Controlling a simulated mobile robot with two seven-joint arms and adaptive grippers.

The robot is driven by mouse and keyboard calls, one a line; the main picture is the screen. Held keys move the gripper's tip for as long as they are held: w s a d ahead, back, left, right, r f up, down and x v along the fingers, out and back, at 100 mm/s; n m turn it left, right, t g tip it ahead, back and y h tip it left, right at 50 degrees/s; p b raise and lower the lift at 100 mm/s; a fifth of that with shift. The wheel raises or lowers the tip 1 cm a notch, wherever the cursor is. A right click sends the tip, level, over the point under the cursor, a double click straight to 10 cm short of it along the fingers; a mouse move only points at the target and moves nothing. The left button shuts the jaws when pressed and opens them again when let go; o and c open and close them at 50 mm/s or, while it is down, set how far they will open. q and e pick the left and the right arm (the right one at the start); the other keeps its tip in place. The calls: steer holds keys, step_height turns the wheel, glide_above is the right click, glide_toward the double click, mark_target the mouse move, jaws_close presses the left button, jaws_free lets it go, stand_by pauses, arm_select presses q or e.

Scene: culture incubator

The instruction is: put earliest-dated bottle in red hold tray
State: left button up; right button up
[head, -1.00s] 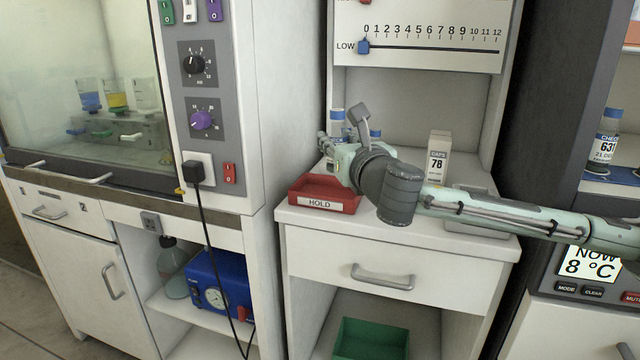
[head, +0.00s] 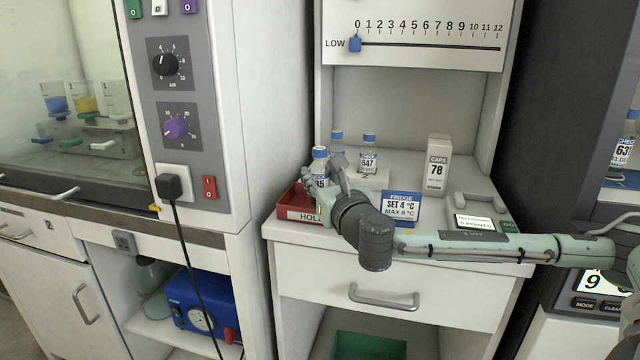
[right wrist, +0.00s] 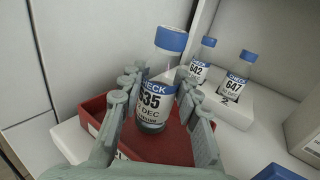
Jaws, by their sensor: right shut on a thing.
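My right gripper (head: 326,180) is shut on a clear bottle (head: 320,166) with a blue cap and a label reading 635. In the right wrist view the bottle (right wrist: 154,105) stands nearly upright between the fingers (right wrist: 158,88), with DEC legible on its label. It is over the red hold tray (head: 291,205), within its walls (right wrist: 188,146); I cannot tell whether its base touches the floor. Bottle 647 (head: 368,158) and bottle 642 (right wrist: 201,66) stand behind on a white block (right wrist: 245,108). My left gripper is not in view.
A CAPS 78 box (head: 437,165) and a blue-and-white fridge card (head: 401,208) stand on the counter to the right. A cabinet wall (head: 255,110) rises close left of the tray. A green bin (head: 368,346) sits below the drawer.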

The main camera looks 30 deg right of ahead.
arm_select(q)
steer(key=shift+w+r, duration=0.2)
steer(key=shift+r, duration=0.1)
arm_select(e)
steer(key=shift+f, duration=0.6)
steer(key=shift+f, duration=0.15)
steer(key=o, duration=1.2)
steer(key=shift+c, duration=0.2)
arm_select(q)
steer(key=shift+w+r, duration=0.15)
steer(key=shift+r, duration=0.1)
